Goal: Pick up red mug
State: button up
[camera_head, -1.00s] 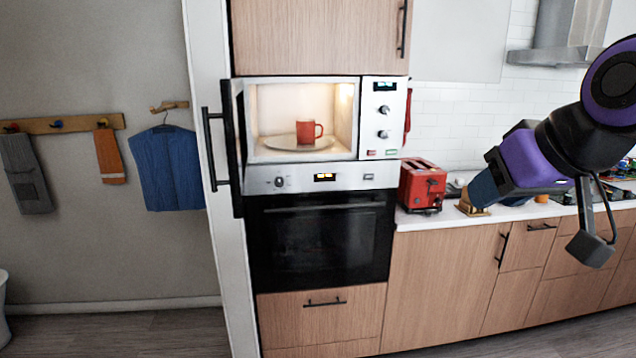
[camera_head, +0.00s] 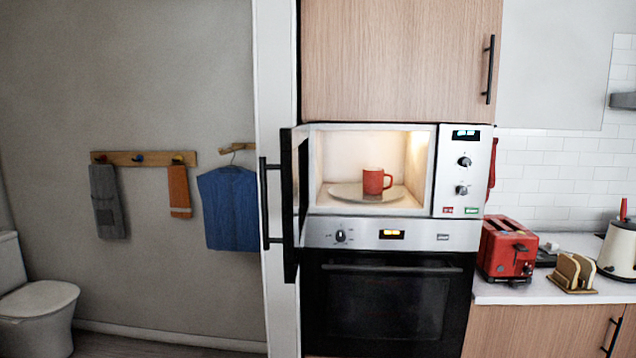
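The red mug (camera_head: 373,181) stands upright on the round plate (camera_head: 346,193) inside the lit microwave (camera_head: 327,166). Its handle points to the right. The microwave door (camera_head: 290,205) is swung open on the left side, with a dark vertical handle. My gripper and arm are not in view.
A built-in oven (camera_head: 385,305) sits below the microwave, and a wooden cabinet (camera_head: 395,60) is above it. On the counter (camera_head: 515,292) at the right are a red toaster (camera_head: 508,250), bread in a holder (camera_head: 574,272) and a cream kettle (camera_head: 619,248). A toilet (camera_head: 38,305) stands far left.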

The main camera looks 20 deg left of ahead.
aim_at(372, 181)
jog(key=i+j+z, duration=0.15)
jog(key=i, duration=0.55)
jog(key=i+j+z, duration=0.15)
jog(key=j, duration=0.25)
jog(key=i+j+z, duration=0.2)
jog(key=j, duration=0.15)
jog(key=j+z, duration=0.15)
jog(key=j, duration=0.2)
jog(key=k+j+z, duration=0.2)
jog(key=j+z, duration=0.15)
jog(key=j, duration=0.25)
jog(key=k+j+z, duration=0.2)
jog(key=k+j, duration=0.35)
jog(key=k+j+u, duration=0.55)
jog(key=k+j, duration=0.3)
jog(key=i+l+z, duration=0.3)
jog(key=i, duration=0.35)
jog(key=i+z, duration=0.35)
jog(key=i, duration=0.3)
